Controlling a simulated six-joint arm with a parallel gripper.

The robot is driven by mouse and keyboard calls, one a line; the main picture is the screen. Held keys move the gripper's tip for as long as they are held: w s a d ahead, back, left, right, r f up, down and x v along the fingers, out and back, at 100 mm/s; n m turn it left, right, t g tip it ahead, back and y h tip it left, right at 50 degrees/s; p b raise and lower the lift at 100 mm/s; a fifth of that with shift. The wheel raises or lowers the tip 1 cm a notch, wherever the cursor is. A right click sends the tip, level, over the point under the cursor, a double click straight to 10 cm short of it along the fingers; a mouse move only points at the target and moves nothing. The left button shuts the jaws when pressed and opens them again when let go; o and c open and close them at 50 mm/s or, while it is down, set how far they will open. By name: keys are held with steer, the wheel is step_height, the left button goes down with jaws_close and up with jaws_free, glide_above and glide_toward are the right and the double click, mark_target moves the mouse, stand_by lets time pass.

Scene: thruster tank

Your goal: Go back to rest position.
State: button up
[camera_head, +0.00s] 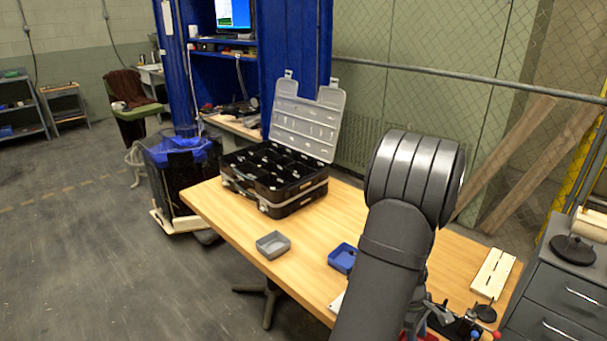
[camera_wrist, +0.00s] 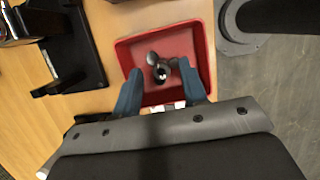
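My gripper (camera_wrist: 160,84) shows in the wrist view with its two blue fingers spread apart, over a red tray (camera_wrist: 205,40). Dark rounded parts (camera_wrist: 161,68) lie in the tray, beyond the fingertips. Nothing is held between the fingers. In the head view, my arm (camera_head: 385,265) reaches over the right part of the wooden table (camera_head: 330,215). It hides the gripper and most of what lies beneath; a bit of red shows at the bottom edge.
An open black case (camera_head: 275,180) with a raised lid stands at the table's back left. A grey tray (camera_head: 273,244) and a blue tray (camera_head: 343,258) sit in front of it. A pale slotted block (camera_head: 493,272) lies at the right, near a grey drawer cabinet (camera_head: 560,290).

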steer(key=shift+r, duration=0.35)
steer(key=shift+f, duration=0.1)
